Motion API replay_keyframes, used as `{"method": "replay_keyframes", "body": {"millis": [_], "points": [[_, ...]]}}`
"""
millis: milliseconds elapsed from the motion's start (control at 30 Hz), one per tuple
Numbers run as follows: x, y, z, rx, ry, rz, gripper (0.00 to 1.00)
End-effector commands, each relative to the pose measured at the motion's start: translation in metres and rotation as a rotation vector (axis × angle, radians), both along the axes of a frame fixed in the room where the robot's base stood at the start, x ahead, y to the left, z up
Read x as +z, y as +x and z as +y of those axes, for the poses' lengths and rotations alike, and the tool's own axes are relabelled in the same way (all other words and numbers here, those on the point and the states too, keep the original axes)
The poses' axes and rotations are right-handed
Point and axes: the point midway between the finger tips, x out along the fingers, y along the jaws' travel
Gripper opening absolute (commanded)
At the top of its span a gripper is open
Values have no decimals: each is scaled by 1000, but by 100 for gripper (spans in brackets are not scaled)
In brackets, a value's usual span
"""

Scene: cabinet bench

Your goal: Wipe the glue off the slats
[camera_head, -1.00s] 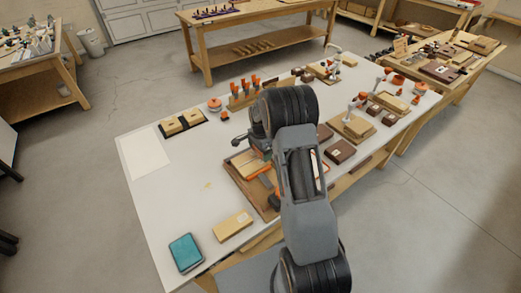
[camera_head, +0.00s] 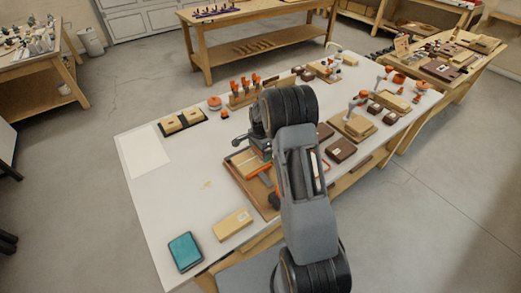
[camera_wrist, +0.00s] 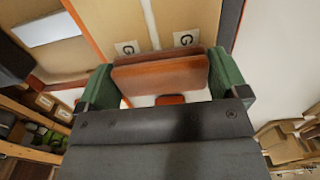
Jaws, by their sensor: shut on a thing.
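My gripper (camera_wrist: 163,82) is shut on a reddish-brown block (camera_wrist: 160,72) between its green fingers in the wrist view. Tan slats (camera_wrist: 105,20) with white "G" labels lie beyond the block, with a pale strip between them. I cannot tell whether the block touches them, or whether any glue is on them. In the head view, my arm hides most of my gripper (camera_head: 261,147) and the held block. The slats (camera_head: 245,160) show in part beside it, in a brown wooden tray (camera_head: 246,188).
A teal pad (camera_head: 185,252) and a tan block (camera_head: 232,224) lie on the white bench at the front left. An orange bar (camera_head: 259,172) crosses the tray. Orange-handled tools (camera_head: 245,86) stand behind my arm. The bench's left middle is mostly clear.

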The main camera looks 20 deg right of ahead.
Motion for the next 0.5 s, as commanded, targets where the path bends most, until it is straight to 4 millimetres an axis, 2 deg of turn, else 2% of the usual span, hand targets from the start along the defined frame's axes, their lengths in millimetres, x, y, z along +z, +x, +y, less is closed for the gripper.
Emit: {"method": "replay_keyframes", "body": {"millis": [500], "points": [[-3, -1, 5, 1, 0, 0, 74]]}}
